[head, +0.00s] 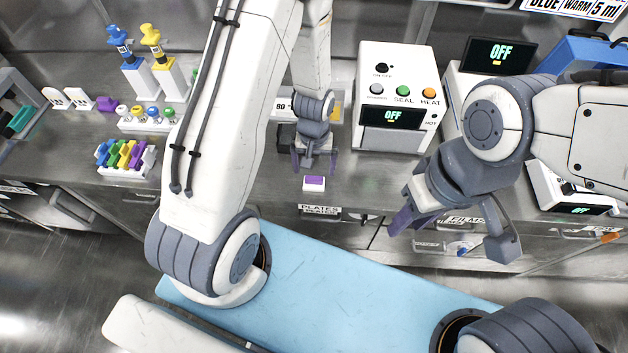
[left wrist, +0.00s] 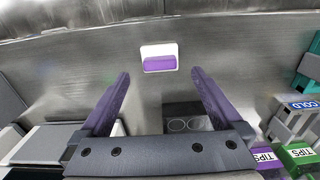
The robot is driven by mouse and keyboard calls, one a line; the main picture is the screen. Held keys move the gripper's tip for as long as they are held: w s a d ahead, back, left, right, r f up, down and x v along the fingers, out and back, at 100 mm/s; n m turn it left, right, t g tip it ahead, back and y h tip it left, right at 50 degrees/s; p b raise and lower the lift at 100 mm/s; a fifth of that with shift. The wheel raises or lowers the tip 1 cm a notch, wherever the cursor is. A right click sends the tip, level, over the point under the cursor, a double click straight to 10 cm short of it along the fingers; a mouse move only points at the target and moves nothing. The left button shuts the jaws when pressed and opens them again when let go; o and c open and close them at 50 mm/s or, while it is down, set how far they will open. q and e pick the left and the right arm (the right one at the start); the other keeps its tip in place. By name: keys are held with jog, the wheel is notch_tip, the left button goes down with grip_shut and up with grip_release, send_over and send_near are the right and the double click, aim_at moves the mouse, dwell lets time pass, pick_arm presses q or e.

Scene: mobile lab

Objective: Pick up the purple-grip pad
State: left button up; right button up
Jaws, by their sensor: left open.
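The purple-grip pad (head: 314,182) is a small white block with a purple grip on top. It sits on the steel bench near its front edge in the head view. In the left wrist view the pad (left wrist: 159,58) lies ahead of the fingertips, roughly centred between them. My left gripper (head: 313,168) is open and empty, just behind and above the pad, with its fingers apart from it. The left fingers (left wrist: 158,75) also show in the left wrist view. My right gripper (head: 447,222) is open with nothing between its fingers, to the right in front of the bench.
A white heat-seal device (head: 393,97) stands behind and right of the pad. Pipettes (head: 150,62) on stands and a rack of coloured pieces (head: 126,157) are at left. Tip boxes (left wrist: 300,155) show at the wrist view's lower right.

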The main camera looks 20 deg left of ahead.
aim_at(314, 178)
pick_arm(q)
jog(key=shift+s+f+p, duration=0.1)
jog(key=shift+f+p, duration=0.2)
jog(key=shift+f, duration=0.3)
notch_tip(314, 178, down, 4)
jog(key=shift+f, duration=0.1)
jog(key=c, duration=1.3)
